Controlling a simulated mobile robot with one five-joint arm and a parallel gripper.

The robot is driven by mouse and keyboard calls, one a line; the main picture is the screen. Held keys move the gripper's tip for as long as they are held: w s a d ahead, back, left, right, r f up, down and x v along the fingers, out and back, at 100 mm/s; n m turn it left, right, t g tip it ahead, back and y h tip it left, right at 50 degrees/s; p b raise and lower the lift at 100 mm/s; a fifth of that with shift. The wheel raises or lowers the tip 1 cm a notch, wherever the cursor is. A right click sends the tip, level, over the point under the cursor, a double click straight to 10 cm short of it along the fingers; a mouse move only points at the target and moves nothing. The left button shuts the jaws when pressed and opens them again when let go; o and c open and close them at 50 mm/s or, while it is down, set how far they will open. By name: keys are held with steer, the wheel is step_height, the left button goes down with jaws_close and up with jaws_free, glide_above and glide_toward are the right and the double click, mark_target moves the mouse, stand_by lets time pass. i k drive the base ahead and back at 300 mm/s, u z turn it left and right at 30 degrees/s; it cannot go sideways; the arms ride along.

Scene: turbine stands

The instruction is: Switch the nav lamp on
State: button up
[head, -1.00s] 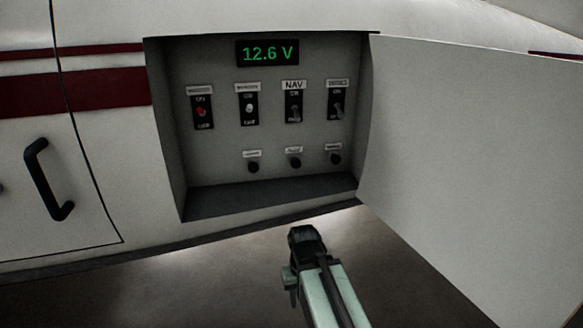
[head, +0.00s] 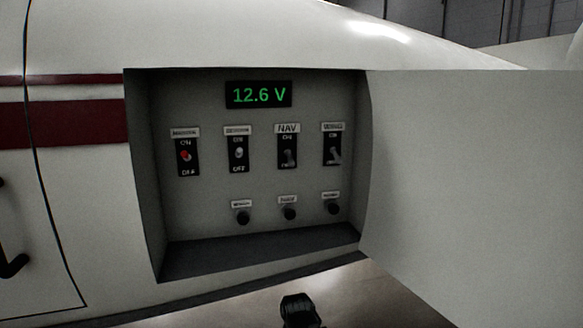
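The NAV switch (head: 288,157) is the third of the toggles in the upper row, under a label reading NAV. Its grey lever appears to point down, toward the lower end of its black plate. The switch panel (head: 205,205) is recessed in the white fuselage. My gripper (head: 300,305) is at the bottom edge of the head view, below the panel opening and apart from it. Only its dark end shows; its fingers cannot be made out.
A green display (head: 259,95) reads 12.6 V. A red-tipped toggle (head: 187,157) and a white-tipped toggle (head: 238,154) are left of NAV, and a grey toggle (head: 333,151) is right. Black knobs (head: 289,213) sit below. The open panel door (head: 450,180) stands on the right.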

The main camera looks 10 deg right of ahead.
mark_target(287, 152)
steer(key=z, duration=0.3)
steer(key=k, duration=2.1)
steer(key=u, duration=1)
steer(key=i, duration=1.05)
steer(key=u, duration=0.05)
